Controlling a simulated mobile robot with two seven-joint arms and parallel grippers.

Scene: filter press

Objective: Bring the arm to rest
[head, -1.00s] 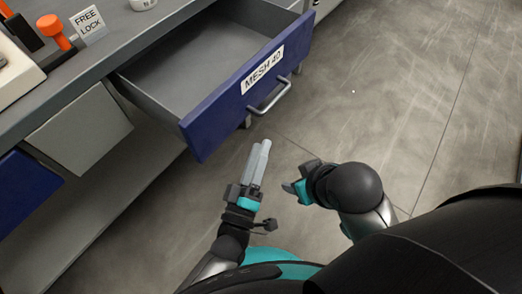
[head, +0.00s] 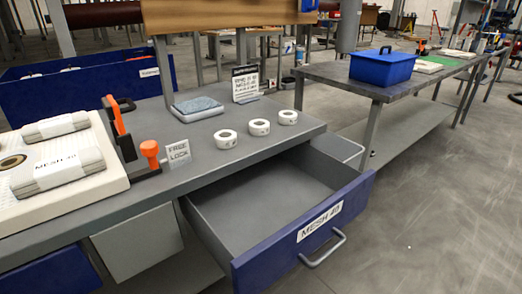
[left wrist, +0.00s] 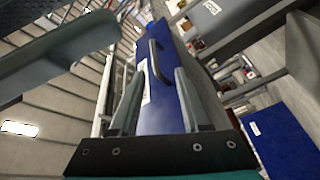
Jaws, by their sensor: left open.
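My left gripper (left wrist: 157,78) shows in the left wrist view with its two grey fingers apart and nothing between them. Beyond the fingers is the blue drawer front with its grey handle (left wrist: 158,62), apart from the fingertips. In the head view the MESH 40 drawer (head: 318,222) stands pulled out and its visible inside is empty. Neither of my grippers shows in the head view now. My right gripper cannot be made out in either view.
The grey bench (head: 215,148) holds white rolls (head: 259,127), a FREE LOCK sign (head: 178,153), an orange-knobbed device (head: 150,152) and wrapped MESH 40 packs (head: 58,168). A blue bin (head: 383,68) stands on a farther table. Floor at right is clear (head: 445,190).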

